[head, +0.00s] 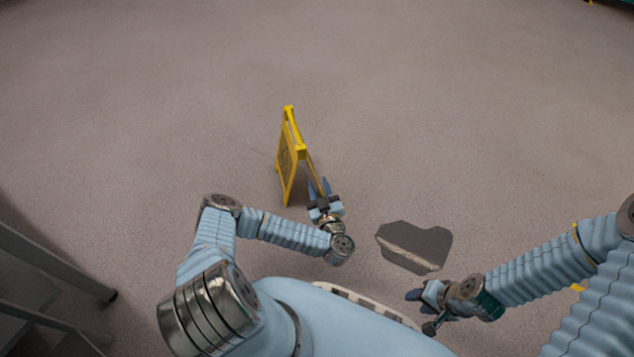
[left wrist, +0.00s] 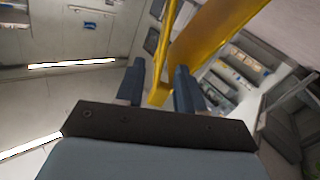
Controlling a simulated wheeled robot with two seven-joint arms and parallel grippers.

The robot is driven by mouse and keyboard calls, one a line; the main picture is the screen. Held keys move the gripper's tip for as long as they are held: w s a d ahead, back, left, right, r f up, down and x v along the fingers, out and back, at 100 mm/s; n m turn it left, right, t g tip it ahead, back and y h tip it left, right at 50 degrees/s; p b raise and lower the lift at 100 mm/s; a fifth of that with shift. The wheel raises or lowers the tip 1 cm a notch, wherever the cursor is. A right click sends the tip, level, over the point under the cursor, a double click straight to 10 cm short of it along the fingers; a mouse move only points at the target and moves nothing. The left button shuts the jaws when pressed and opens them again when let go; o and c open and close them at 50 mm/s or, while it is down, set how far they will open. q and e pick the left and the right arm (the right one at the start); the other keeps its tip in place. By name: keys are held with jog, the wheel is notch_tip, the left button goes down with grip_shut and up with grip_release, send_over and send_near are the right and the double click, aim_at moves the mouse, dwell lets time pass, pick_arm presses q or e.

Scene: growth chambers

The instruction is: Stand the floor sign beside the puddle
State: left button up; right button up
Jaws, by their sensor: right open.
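The yellow folding floor sign (head: 291,160) stands upright on the floor, left of the puddle, its legs spread. My left gripper (head: 319,186) is low at the sign's right side. In the left wrist view a yellow part of the sign (left wrist: 198,50) runs down between the two fingers (left wrist: 160,85); I cannot tell whether they press on it. The dark grey puddle (head: 420,244) lies on the floor to the right of the sign, with clear floor between them. My right gripper (head: 420,308) is open and empty, just in front of the puddle.
The carpet-like floor (head: 450,110) is free behind and around the sign and puddle. A grey metal frame (head: 55,262) stands at the left edge. Small yellow pieces (head: 577,287) show partly behind my right arm. Shelving (left wrist: 240,70) appears in the left wrist view.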

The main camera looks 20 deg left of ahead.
pick_arm(q)
jog(key=s+d+f+m+g+h, duration=0.25)
jog(key=d+m+h, duration=0.75)
jog(key=d+h, duration=0.65)
jog(key=s+a+r+g, duration=0.1)
jog(key=s+a+g, duration=0.1)
jog(key=s+g, duration=0.3)
jog(key=s+a+n+g+y, duration=0.1)
jog(key=s+g, duration=0.4)
jog(key=s, duration=0.7)
jog(key=shift+a+r+n+g, duration=0.3)
jog(key=shift+a+r+g, duration=0.1)
jog(key=shift+a, duration=0.2)
jog(key=shift+d, duration=0.1)
